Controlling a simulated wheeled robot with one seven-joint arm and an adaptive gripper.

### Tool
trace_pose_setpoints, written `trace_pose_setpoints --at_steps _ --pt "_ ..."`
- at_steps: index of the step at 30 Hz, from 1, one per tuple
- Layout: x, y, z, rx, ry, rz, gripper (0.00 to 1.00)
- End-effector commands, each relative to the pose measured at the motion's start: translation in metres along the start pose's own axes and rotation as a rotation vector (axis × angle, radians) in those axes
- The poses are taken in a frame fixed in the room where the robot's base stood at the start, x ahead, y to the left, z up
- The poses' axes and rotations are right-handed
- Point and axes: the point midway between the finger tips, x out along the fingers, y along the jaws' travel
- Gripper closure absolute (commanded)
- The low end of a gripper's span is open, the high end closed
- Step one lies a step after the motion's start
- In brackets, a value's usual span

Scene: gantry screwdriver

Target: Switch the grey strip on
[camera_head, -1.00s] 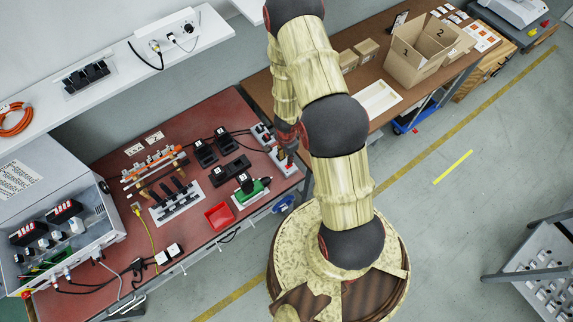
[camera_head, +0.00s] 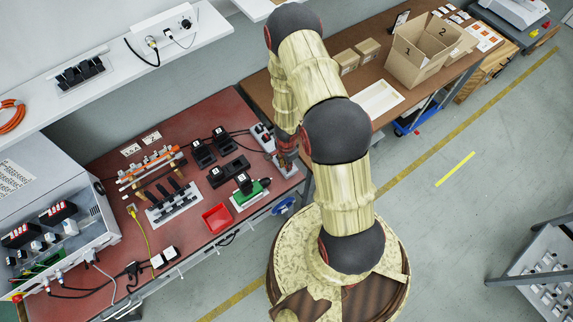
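The grey strip (camera_head: 269,146) is a long light-grey power strip at the right end of the red table, with dark and red parts at its far end. My gripper (camera_head: 286,167) is a small dark shape at the near end of the strip, pointing down. It is over or against that end; I cannot tell whether it touches. My arm and gripper hide part of the strip, and its switch is not clearly visible. The fingers are too small and dark to tell whether they are open or shut.
A brown table with a cardboard box (camera_head: 411,67) stands behind right. A white shelf (camera_head: 125,57) runs at upper left.

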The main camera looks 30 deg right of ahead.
Motion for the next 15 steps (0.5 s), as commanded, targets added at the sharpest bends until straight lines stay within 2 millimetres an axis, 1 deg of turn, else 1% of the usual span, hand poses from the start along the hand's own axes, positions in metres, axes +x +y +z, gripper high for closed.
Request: trace_pose_setpoints --at_steps 1,6,15 --pt "0.0000 -0.0002 0.0000 0.000 0.000 0.000 0.91" --pt "0.0000 -0.0002 0.0000 0.000 0.000 0.000 1.00" --pt "-0.0008 -0.0004 -0.0008 0.002 -0.014 0.000 1.00"
